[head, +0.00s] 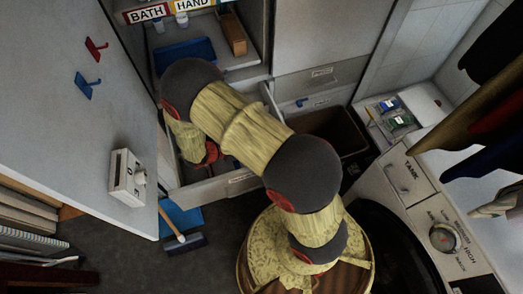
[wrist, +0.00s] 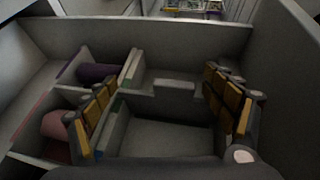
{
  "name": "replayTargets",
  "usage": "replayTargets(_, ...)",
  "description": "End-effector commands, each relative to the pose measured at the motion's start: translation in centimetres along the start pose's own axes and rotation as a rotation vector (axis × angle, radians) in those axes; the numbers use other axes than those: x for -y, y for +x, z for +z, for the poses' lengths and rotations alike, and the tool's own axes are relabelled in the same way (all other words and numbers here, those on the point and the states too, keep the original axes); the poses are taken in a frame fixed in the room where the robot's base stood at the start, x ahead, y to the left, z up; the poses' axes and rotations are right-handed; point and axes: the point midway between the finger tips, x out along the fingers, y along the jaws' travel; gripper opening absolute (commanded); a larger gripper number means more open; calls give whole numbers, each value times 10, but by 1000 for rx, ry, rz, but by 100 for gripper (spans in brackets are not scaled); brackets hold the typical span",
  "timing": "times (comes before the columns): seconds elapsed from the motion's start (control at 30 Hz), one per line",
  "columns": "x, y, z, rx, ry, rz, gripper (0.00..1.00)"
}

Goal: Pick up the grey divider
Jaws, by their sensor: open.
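The grey divider (wrist: 176,90) stands across the open drawer (wrist: 215,38) in the wrist view, with a raised block on its upper edge. My gripper (wrist: 160,82) is open, one finger on each side of the picture, with the divider between and beyond the fingers. I cannot tell whether either finger touches it. Nothing is held. In the head view my arm reaches down into the drawer (head: 212,190), and the arm hides much of the inside.
A purple roll (wrist: 97,72) and a pink roll (wrist: 60,127) lie in the left compartments. The drawer walls stand close around my gripper. A dark bin (head: 335,130) and a washing machine (head: 410,180) stand to the right in the head view.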

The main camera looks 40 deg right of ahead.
Motion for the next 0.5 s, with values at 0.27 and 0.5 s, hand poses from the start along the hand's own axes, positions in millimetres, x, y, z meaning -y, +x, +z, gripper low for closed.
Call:
replayTargets(0.27,0,-1,1,0,0,1,76)
replayTargets(0.5,0,-1,0,0,0,1,63)
